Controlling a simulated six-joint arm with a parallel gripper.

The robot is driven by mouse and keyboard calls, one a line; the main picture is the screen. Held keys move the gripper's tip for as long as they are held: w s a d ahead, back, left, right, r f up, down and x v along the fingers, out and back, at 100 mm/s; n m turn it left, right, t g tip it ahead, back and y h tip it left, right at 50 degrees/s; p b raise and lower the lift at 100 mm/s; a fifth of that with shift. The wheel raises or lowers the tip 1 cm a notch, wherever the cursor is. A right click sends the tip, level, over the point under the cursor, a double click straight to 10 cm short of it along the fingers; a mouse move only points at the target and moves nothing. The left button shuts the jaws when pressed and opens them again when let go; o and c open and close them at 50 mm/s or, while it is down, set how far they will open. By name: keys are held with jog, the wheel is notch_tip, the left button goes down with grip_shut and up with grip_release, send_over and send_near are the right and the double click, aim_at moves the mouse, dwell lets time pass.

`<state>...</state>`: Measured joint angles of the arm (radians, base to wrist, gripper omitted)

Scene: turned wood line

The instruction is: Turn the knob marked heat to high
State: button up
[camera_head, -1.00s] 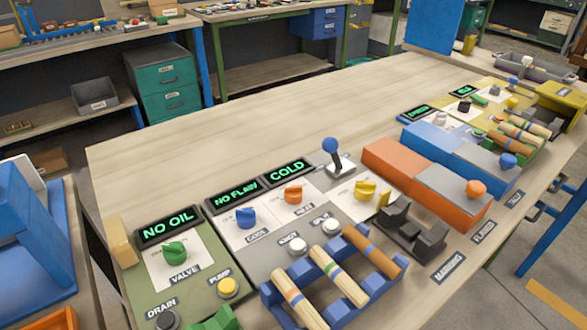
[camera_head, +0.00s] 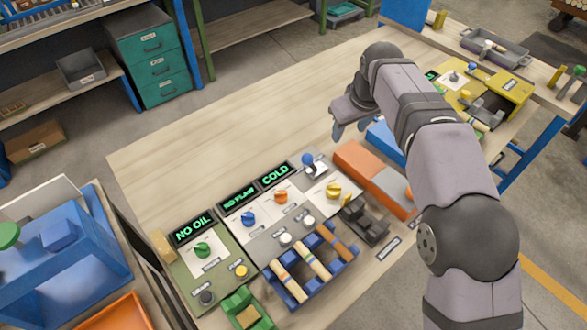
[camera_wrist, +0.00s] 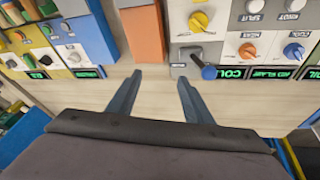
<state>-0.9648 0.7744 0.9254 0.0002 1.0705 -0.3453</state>
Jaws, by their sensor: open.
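The orange knob (camera_head: 281,196) sits on a white plate just below the display reading COLD (camera_head: 275,174). Its label is too small to read surely in the head view. It also shows in the wrist view (camera_wrist: 247,50), at the upper right. My gripper (camera_head: 345,128) is in the air over the bench, up and to the right of the knob. In the wrist view my gripper (camera_wrist: 160,77) has its two fingers well apart with nothing between them. The knob lies to the right of the fingers there, apart from them.
A blue-topped lever (camera_head: 308,160) and a yellow knob (camera_head: 333,190) stand right of the orange knob; a blue knob (camera_head: 248,218) is left. A blue rack (camera_head: 340,262) holds striped wooden rods in front. An orange block (camera_head: 355,160) lies right. The bench behind the displays is bare.

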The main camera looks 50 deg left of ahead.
jog(key=s+a+f+n+g+h+p, duration=0.25)
jog(key=s+a+n, duration=0.2)
jog(key=s, duration=0.65)
jog(key=n, duration=0.3)
send_over(281, 193)
jog(key=shift+h, duration=0.45)
notch_tip(281, 193, down, 5)
jog(key=shift+s+a, duration=0.1)
jog(key=shift+f, duration=0.4)
jog(key=shift+f+p, duration=1)
jog(key=shift+f, duration=2.25)
jog(key=c, duration=1.1)
jog(key=shift+o, duration=0.2)
